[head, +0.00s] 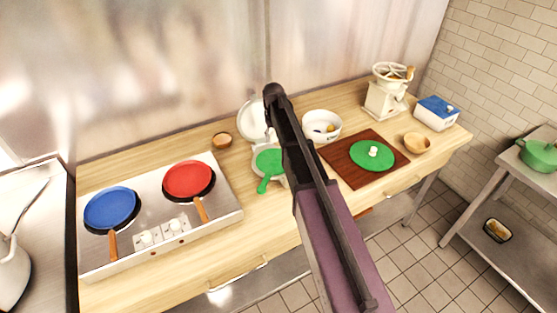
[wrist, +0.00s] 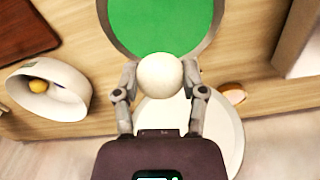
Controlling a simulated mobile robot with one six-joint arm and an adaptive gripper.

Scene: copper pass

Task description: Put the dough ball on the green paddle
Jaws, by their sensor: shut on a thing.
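In the wrist view, my gripper (wrist: 160,80) is shut on the dough ball (wrist: 160,75), a pale, round ball between the fingertips. The green paddle (wrist: 160,22) shows beyond the ball, on a grey round base. The ball overlaps the paddle's near edge in this view; the gap in height cannot be told. In the head view, the green paddle (head: 269,162) lies flat on the pale press, its short handle toward the counter's front. The white round lid of the press (head: 252,118) stands open behind it. My arm hides the ball and fingertips there.
Right of the press are a white bowl (head: 322,117) and a wooden board (head: 342,161) with a green, white-knobbed disc (head: 365,160). A stove (head: 222,208) with blue and red pans is on the left. A small wooden bowl (head: 222,140) stands behind.

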